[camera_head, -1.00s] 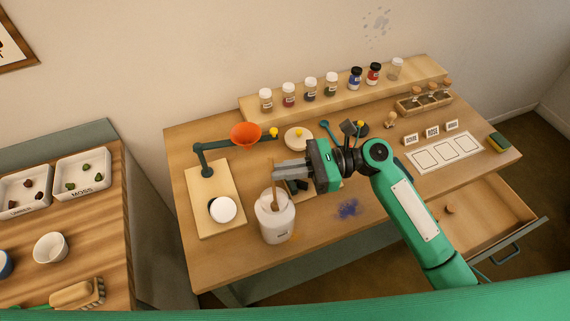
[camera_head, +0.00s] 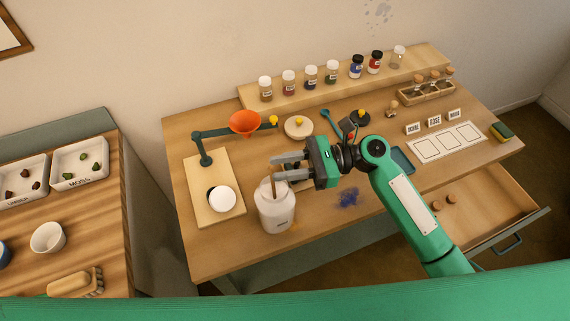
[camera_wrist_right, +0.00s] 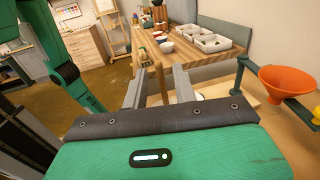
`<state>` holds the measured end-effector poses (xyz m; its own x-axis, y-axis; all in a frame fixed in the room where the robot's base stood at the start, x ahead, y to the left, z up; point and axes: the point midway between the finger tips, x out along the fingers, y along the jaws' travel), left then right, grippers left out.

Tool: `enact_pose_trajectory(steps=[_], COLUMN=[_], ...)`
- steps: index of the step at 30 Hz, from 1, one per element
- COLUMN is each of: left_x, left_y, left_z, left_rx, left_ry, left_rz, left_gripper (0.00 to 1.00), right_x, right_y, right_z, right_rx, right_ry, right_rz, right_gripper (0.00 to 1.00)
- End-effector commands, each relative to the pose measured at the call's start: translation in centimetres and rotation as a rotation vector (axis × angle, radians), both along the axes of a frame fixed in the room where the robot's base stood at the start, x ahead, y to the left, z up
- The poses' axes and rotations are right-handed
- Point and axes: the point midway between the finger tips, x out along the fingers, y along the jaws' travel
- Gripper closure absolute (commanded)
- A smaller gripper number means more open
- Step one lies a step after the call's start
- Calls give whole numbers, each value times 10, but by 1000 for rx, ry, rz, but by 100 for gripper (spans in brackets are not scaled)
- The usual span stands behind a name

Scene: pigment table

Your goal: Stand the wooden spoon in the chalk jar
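The chalk jar (camera_head: 277,212) is a white jar with a small label, standing near the front edge of the pigment table. The wooden spoon (camera_head: 273,188) is in it, its thin brown shaft rising from the mouth, nearly upright. The spoon's lower part is hidden inside the jar. My right gripper (camera_head: 276,168) is open just above the jar, its two grey fingers apart around or beside the spoon's top; I cannot tell whether they touch it. The spread fingers also show in the right wrist view (camera_wrist_right: 159,84). My left gripper is not in view.
An orange funnel (camera_head: 245,123) on a stand with a wooden base (camera_head: 205,170) is left of the jar. Pigment bottles (camera_head: 332,72) line the back shelf. A drawer (camera_head: 490,205) is open at the right. Blue powder (camera_head: 348,197) lies right of the jar.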

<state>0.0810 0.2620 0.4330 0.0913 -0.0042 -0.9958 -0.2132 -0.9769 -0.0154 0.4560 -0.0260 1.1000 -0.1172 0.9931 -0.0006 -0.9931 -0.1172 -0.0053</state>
Motion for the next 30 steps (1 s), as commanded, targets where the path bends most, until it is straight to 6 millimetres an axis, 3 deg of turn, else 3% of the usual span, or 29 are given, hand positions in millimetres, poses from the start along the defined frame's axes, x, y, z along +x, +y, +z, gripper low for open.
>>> enact_pose_trajectory(steps=[9,13,24,30], left_x=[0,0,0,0], left_y=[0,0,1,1], left_z=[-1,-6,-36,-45], left_rx=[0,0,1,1], left_ry=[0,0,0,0], left_rz=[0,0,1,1], left_gripper=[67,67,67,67], right_x=[0,2,11,15], right_y=[-1,-12,-91,-124], right_z=[0,-3,-5,-3], right_rx=[-1,-3,-5,-2], right_ry=[0,0,-1,0], right_rz=[0,-2,-2,-2], right_gripper=[68,68,68,68])
